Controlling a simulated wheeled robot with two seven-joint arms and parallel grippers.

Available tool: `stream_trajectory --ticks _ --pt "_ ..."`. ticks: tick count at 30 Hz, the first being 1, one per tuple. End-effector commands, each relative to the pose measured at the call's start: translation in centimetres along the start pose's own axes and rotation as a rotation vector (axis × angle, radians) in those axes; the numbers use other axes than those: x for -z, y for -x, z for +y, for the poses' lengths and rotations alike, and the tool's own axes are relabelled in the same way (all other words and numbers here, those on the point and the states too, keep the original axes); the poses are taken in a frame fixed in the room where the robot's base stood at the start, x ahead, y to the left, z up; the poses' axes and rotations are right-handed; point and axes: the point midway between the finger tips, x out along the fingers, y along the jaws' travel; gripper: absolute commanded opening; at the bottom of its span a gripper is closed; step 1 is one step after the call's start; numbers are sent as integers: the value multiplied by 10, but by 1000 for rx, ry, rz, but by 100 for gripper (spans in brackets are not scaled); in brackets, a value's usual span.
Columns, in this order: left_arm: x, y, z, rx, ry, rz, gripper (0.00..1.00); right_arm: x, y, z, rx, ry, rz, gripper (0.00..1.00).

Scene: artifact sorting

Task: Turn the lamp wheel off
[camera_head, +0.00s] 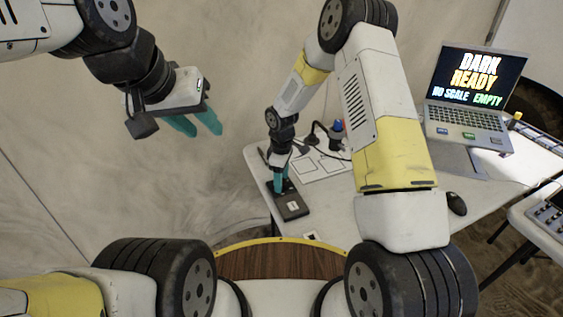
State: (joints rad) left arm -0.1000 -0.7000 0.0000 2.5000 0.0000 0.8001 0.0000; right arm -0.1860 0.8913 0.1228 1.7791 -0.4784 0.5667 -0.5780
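A small dark box (292,207) with a pale label lies near the left front edge of the white table. My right gripper (281,186) points down at the back end of this box, with its teal fingertips at or just above it. The fingers hide that part of the box. I cannot make out a lamp wheel, or whether the fingers touch one. The right finger gap is too small to judge. My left gripper (204,132) hangs empty in the air left of the table, its two teal fingers apart.
An open laptop (468,125) on the table (343,205) reads "DARK READY NO SCALE EMPTY". A black mouse (456,203) lies to the right. My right arm hides the table's middle.

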Motion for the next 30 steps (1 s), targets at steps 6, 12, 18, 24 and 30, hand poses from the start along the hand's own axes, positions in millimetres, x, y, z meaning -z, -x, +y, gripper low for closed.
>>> stream_trajectory --ticks 6,12,18,24,30 --pt "0 0 0 0 0 0 36 0 1 -1 2 -1 -1 57" --pt "0 0 0 0 0 0 36 0 25 0 -1 -2 0 57" --pt "0 0 0 0 0 0 36 0 59 0 -1 -1 0 57" --pt "0 0 0 0 0 0 36 0 76 0 1 -1 0 57" --pt "0 0 0 0 0 0 36 0 78 0 1 -1 0 57"
